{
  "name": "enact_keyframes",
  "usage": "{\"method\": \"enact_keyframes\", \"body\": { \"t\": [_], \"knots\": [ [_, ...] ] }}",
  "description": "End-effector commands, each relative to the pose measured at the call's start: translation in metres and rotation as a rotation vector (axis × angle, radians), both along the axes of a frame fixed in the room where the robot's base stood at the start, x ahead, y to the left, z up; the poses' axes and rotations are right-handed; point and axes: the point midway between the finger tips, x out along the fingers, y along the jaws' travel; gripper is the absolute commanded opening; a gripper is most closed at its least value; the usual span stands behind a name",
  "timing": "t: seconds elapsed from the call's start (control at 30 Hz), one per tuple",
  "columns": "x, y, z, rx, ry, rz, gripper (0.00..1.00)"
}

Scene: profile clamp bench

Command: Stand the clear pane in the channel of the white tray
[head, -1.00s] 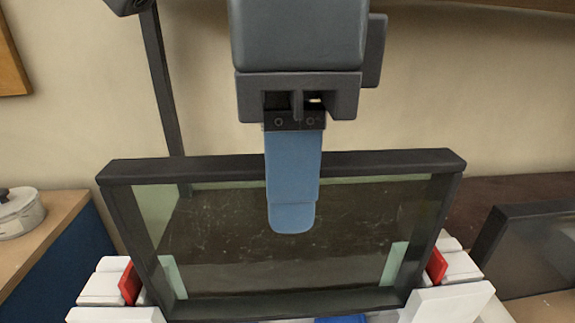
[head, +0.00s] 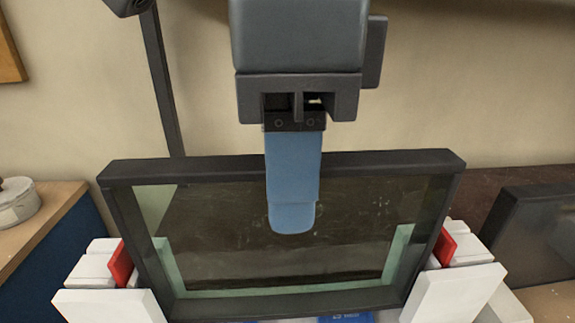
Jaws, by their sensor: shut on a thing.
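The clear pane (head: 385,232) has a thick dark frame and fills the middle of the head view, roughly upright. My gripper (head: 292,220) comes down from above and is shut on its top edge. One blue finger lies over the near face; the other finger is hidden. White blocks of the tray show at the lower left (head: 108,304) and lower right (head: 450,296), on either side of the pane's lower corners. A red piece sits at each side. The channel is hidden, and I cannot tell whether the pane's bottom edge touches the tray.
A dark-framed panel (head: 535,240) stands at the right. A light pot (head: 16,204) sits on a wooden top at the left. A dark post (head: 160,85) rises behind the pane. A bit of blue (head: 345,319) shows at the bottom edge.

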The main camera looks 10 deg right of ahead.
Motion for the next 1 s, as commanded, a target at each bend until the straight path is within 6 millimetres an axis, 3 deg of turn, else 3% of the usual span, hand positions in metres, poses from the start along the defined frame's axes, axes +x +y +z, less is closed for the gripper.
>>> {"method": "enact_keyframes", "body": {
  "t": [1.0],
  "knots": [
    [0.0, 0.0, -0.024, 0.001, -0.001, 0.0, 0.0]
  ]
}}
